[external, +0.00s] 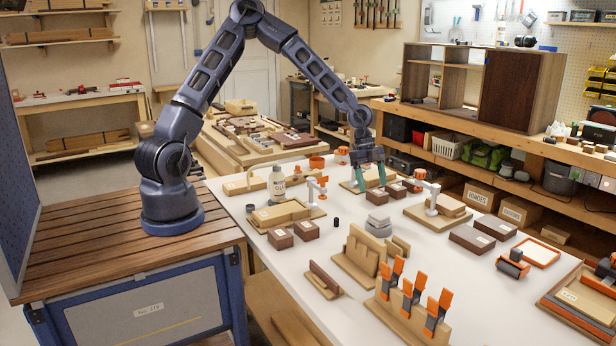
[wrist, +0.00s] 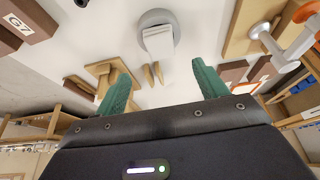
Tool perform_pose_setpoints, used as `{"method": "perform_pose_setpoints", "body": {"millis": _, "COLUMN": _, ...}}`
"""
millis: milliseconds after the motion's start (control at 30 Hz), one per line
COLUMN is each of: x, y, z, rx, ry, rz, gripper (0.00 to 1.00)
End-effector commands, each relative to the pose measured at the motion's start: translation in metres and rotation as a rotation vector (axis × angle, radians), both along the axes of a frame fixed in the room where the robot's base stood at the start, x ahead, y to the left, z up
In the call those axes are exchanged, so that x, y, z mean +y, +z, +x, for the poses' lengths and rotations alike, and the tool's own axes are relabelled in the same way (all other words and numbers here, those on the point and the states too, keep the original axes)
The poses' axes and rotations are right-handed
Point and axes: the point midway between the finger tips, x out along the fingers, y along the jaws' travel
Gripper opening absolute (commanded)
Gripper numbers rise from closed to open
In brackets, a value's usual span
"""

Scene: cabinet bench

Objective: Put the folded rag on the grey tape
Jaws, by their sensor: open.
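The grey tape (external: 378,227) is a round grey roll lying flat on the white bench top, and it also shows in the wrist view (wrist: 171,18). A small pale folded rag (wrist: 158,42) appears to lie on the tape, partly over its rim in the wrist view. In the external view it is a light grey patch (external: 378,199) on top. My gripper (external: 371,186) has its green fingers apart and pointing down. In the wrist view the gripper (wrist: 160,70) is empty, with the rag beyond the fingertips and not touching them.
Dark brown blocks (external: 397,191) stand close by my gripper. A wooden rack (external: 362,255) is in front of the tape. Some bare bench lies left of the tape.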

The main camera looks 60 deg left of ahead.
Motion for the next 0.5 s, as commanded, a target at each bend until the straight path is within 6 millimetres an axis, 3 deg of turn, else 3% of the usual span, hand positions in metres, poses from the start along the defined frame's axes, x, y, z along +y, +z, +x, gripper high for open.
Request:
{"method": "perform_pose_setpoints", "body": {"millis": 267, "x": 0.012, "y": 0.014, "z": -0.007, "rx": 0.003, "ry": 0.032, "rz": 0.045, "gripper": 0.72}}
{"method": "perform_pose_setpoints", "body": {"millis": 500, "x": 0.05, "y": 0.038, "z": -0.031, "rx": 0.009, "ry": 0.167, "rz": 0.186, "gripper": 0.72}}
